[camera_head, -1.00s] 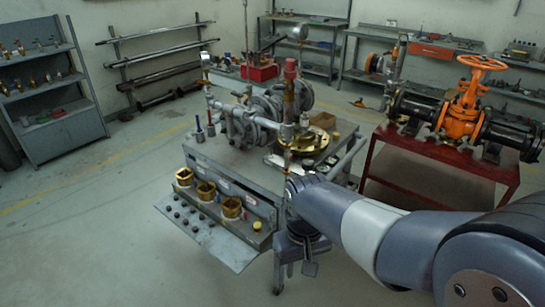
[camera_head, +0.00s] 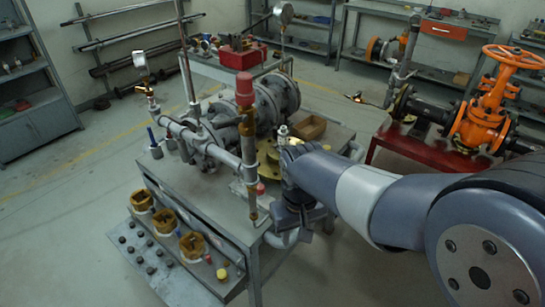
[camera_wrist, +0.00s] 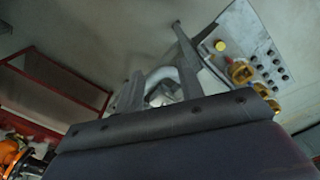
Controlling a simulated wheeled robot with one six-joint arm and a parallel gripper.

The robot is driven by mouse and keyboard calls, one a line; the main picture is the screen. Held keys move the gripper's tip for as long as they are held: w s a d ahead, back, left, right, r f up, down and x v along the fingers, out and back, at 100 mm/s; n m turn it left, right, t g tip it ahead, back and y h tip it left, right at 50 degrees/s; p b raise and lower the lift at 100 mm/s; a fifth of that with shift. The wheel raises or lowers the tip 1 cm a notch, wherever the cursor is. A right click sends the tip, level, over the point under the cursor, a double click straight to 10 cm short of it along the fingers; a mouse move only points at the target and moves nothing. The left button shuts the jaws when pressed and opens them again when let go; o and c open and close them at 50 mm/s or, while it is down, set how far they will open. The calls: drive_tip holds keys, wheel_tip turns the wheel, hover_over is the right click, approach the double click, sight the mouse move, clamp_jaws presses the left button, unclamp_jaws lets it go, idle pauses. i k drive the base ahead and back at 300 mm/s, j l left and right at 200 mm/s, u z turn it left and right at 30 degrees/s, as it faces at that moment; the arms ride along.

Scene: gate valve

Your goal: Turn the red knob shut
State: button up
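A red cylindrical cap (camera_head: 244,89) tops an upright rusty pipe at the cart's near right part. A smaller red piece (camera_head: 260,189) sits low on the same pipe; I cannot tell which one is the red knob. My gripper (camera_head: 298,222) hangs pointing down at the cart's right end, right of the pipe and well below the cap. In the wrist view its two fingers (camera_wrist: 160,78) stand apart with a pale curved bar, apparently the cart's handle, behind the gap. I see nothing held. No red knob shows in the wrist view.
The grey cart (camera_head: 190,215) carries pipework, with brass cups (camera_head: 192,244) on its front shelf. A red table (camera_head: 395,150) at right bears an orange handwheel valve (camera_head: 490,105). A second pipe (camera_head: 187,60) rises left of the capped one. Floor at left is free.

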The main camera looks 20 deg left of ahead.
sight(261, 190)
drive_tip(key=i+u, duration=0.3)
drive_tip(key=i, duration=0.2)
drive_tip(key=i+u, duration=0.35)
drive_tip(key=i, duration=0.2)
